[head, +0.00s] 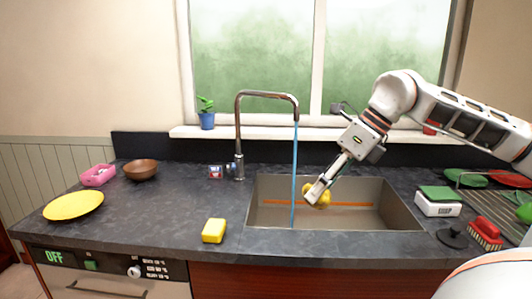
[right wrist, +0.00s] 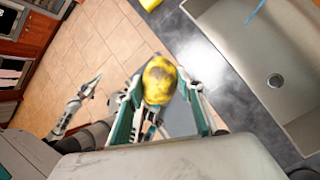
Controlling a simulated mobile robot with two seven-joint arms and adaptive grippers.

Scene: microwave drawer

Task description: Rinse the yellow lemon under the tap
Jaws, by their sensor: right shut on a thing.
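The yellow lemon (head: 325,199), with brownish patches in the right wrist view (right wrist: 160,80), is held between the fingers of my right gripper (head: 317,192). The gripper is shut on it over the sink basin (head: 400,212) and partly hides it in the head view. The tap (head: 238,135) stands behind the sink with its spout over the basin. A blue water stream (head: 295,165) runs from the spout, just left of the lemon, with a small gap in the picture. My left gripper (right wrist: 92,86) shows small in the right wrist view; its finger opening is unclear.
A yellow sponge (head: 214,230) lies on the counter left of the sink. A yellow plate (head: 74,205), a pink basket (head: 98,175) and a brown bowl (head: 140,170) are farther left. A white-green box (head: 438,201), a red brush (head: 485,234) and a dish rack (head: 495,205) stand right of the sink.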

